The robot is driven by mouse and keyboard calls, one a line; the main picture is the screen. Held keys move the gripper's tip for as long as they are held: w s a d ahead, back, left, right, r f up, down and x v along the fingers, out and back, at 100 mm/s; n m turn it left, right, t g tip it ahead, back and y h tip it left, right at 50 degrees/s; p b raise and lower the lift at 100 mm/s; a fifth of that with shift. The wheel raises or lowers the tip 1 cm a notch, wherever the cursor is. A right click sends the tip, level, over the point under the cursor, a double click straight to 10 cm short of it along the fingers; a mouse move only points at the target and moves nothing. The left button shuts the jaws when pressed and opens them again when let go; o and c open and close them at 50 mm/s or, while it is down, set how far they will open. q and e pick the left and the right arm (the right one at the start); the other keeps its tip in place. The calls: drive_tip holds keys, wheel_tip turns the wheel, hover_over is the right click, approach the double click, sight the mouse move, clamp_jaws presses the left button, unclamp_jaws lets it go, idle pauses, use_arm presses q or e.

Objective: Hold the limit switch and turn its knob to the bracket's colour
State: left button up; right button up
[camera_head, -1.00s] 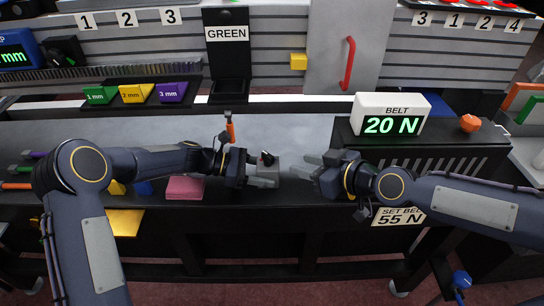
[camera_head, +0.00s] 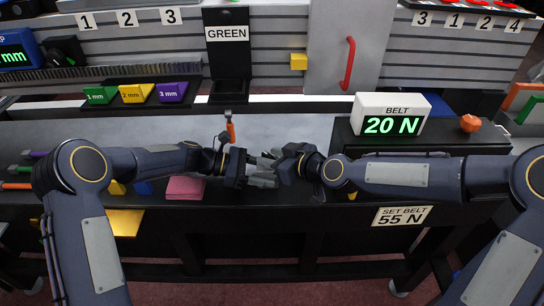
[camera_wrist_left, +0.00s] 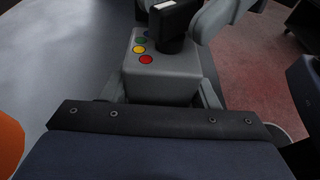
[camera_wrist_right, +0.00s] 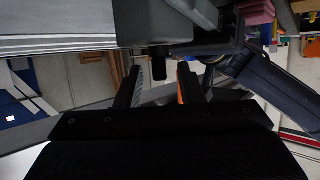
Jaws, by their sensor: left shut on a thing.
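The limit switch (camera_wrist_left: 160,82) is a grey box with several coloured dots on its top, including green, blue, yellow and red, in the left wrist view. Its black knob (camera_wrist_left: 172,28) stands on top, with a pale mark on its end. My left gripper (camera_head: 262,174) is shut on the box, one finger on each side. My right gripper (camera_head: 275,163) is at the switch from the right, its fingers apart on both sides of the knob. In the right wrist view the dark knob (camera_wrist_right: 160,62) shows between the open fingers. The head view mostly hides the switch behind the grippers.
A GREEN sign (camera_head: 227,34) stands at the back. The belt display (camera_head: 390,115) reads 20 N, with a SET BELT 55 N label (camera_head: 401,216) below. An orange-handled tool (camera_head: 230,130) and a pink block (camera_head: 185,188) are near my left gripper.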

drive_tip(key=shift+w+a+f, duration=0.1)
drive_tip(key=shift+w+a, duration=0.05)
clamp_jaws()
idle(0.4)
